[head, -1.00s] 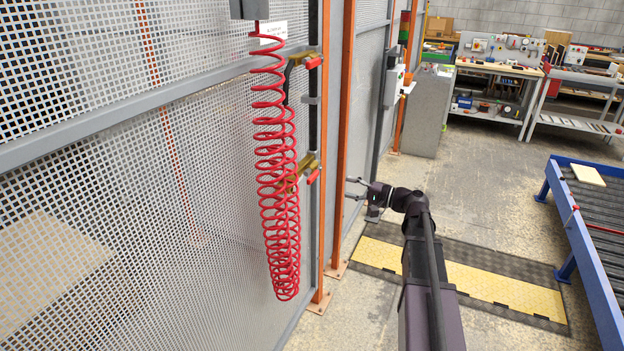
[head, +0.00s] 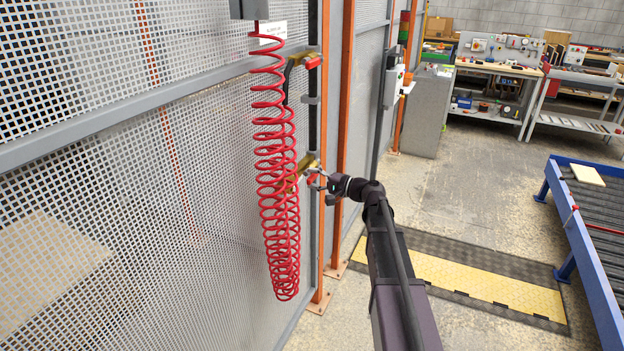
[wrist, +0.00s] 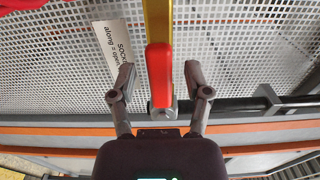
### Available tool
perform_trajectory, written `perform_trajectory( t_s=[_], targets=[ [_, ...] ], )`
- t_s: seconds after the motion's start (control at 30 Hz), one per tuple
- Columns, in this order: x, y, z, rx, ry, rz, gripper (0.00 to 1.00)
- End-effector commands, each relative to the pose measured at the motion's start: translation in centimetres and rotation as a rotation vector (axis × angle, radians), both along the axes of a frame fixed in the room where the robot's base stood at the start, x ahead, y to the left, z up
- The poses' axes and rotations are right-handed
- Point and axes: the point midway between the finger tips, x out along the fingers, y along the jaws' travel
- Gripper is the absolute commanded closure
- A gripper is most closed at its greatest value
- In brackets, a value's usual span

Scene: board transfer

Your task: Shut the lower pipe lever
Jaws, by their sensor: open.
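The lower pipe lever has a red handle, which points down the wrist view (wrist: 159,75) from a yellow-brass part (wrist: 157,20). In the head view the lower brass valve (head: 307,162) sits on the dark pipe at the mesh wall, its lever partly covered by my gripper (head: 318,181). My gripper is open, and in the wrist view its two fingers (wrist: 159,88) stand on either side of the red handle, with a gap on both sides. I cannot tell how deep the handle lies between them.
A red coiled hose (head: 278,200) hangs just left of the valve. An upper valve with a red lever (head: 313,63) is above it. An orange post (head: 341,130) stands close right. A printed label (wrist: 115,50) is behind the lever.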

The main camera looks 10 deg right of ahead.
Motion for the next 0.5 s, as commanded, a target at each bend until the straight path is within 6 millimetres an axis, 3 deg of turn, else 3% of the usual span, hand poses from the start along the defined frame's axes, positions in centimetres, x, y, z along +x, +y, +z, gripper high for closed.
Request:
perform_trajectory(
  t_s=[0.4,0.5],
  targets=[
    [0.29,0.45,0.00,0.000,0.000,0.000,0.37],
    [0.28,0.46,0.00,0.000,0.000,0.000,0.64]
  ],
)
